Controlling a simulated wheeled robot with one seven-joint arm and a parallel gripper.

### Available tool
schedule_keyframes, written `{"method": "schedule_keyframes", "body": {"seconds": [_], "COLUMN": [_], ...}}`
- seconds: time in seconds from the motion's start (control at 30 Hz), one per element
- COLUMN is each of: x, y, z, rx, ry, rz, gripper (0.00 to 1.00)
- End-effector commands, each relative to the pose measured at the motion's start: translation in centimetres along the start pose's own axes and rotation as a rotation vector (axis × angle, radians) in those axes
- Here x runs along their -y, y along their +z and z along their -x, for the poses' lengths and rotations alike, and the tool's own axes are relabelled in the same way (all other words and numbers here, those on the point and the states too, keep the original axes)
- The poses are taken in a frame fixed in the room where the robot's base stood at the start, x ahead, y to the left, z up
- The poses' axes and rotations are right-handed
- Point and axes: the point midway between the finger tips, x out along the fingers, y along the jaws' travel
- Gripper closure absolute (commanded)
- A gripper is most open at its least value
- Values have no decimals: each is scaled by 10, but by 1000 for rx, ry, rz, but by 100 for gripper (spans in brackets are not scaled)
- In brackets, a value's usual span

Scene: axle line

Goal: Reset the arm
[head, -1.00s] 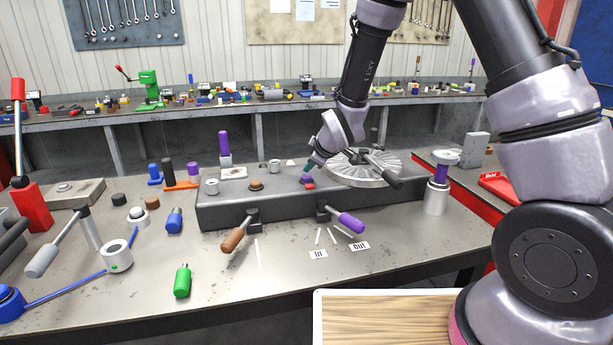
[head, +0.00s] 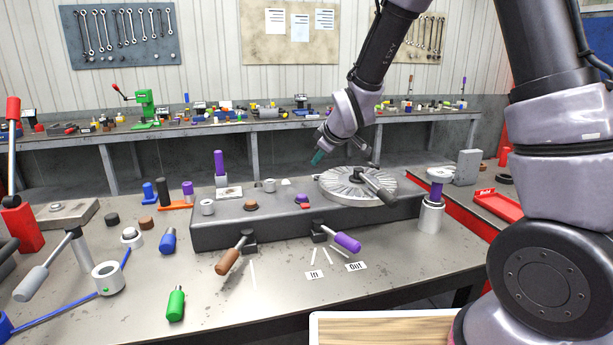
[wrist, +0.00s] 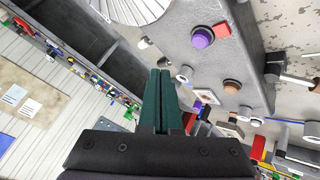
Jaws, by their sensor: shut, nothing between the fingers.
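My gripper (head: 318,157) is in the air above the back of the dark grey fixture block (head: 275,228), left of the round ribbed disc. Its teal fingers also show in the wrist view (wrist: 161,100), pressed together with nothing between them. The block carries a purple button (head: 302,198) with a small red piece beside it, and a brown button (head: 251,205). The same purple button shows in the wrist view (wrist: 202,37). The ribbed disc (head: 345,186) with a dark handle sits on the block's right part. My gripper touches none of these.
A brown-handled lever (head: 228,261) and a purple-handled lever (head: 347,242) stick out from the block's front. A silver post with a purple neck (head: 432,215) stands right. A green bottle-shaped piece (head: 176,305) and a blue one (head: 168,240) stand left. The front middle tabletop is mostly clear.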

Motion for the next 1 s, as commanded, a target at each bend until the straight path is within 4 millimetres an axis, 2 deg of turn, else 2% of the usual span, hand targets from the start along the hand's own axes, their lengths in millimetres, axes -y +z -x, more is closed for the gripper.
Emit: {"method": "schedule_keyframes", "body": {"seconds": [0.03, 0.1, 0.3, 0.47, 0.6, 0.7, 0.8, 1.0], "x": [-20, -38, -71, -75, -63, -48, -34, -17], "y": [3, 12, 44, 73, 98, 112, 123, 133], "z": [25, 58, 155, 231, 290, 324, 348, 368], "rx": [6, 26, 77, 105, 124, 134, 141, 150], "ry": [15, 22, 43, 65, 84, 96, 105, 112], "rz": [-79, -200, -545, -814, -1042, -1184, -1294, -1402], "gripper": [100, 100, 100, 100, 100, 100, 100, 100]}}
